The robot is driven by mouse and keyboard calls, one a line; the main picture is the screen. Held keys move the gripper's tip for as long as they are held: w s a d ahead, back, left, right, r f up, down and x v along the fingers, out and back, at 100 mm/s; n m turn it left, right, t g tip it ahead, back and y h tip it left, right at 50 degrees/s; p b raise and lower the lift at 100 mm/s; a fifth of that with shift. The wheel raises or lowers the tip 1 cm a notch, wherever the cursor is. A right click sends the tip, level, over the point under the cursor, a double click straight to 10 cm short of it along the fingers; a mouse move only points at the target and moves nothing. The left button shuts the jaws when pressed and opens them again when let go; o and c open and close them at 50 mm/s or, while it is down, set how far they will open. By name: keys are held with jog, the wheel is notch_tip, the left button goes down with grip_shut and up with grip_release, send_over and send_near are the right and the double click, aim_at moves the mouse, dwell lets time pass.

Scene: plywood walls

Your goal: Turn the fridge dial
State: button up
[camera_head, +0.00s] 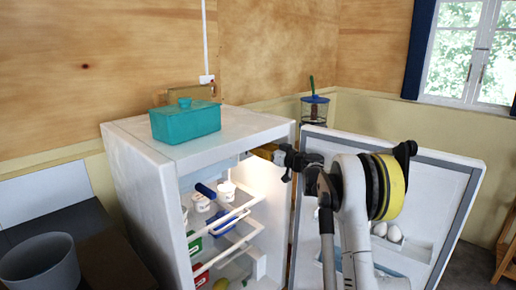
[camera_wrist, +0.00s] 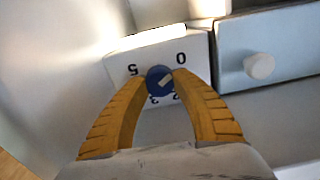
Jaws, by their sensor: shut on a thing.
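The fridge (camera_head: 146,172) stands with its door (camera_head: 445,185) swung open to the right. The dial (camera_wrist: 160,80) is a blue knob with a pale pointer on a white box inside the fridge. Numbers are printed around it; 5 and 0 read upside down in the wrist view. My gripper (camera_wrist: 158,77) has its two yellow fingers closed on the dial, one on each side. In the head view my gripper (camera_head: 266,152) reaches into the top of the fridge opening. The dial is hidden there.
A teal lidded box (camera_head: 186,122) sits on the fridge top. Shelves inside hold several containers, such as a white cup (camera_head: 201,202). Eggs (camera_head: 393,234) sit in the door rack. A grey bin (camera_head: 40,265) stands at left. A drawer with a white knob (camera_wrist: 259,66) is beside the dial box.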

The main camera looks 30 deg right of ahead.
jog(key=m+p, duration=0.5)
jog(key=m, duration=1.4)
dwell(0.5)
jog(key=o, duration=1.2)
jog(key=shift+o, duration=0.2)
jog(key=shift+s, duration=0.1)
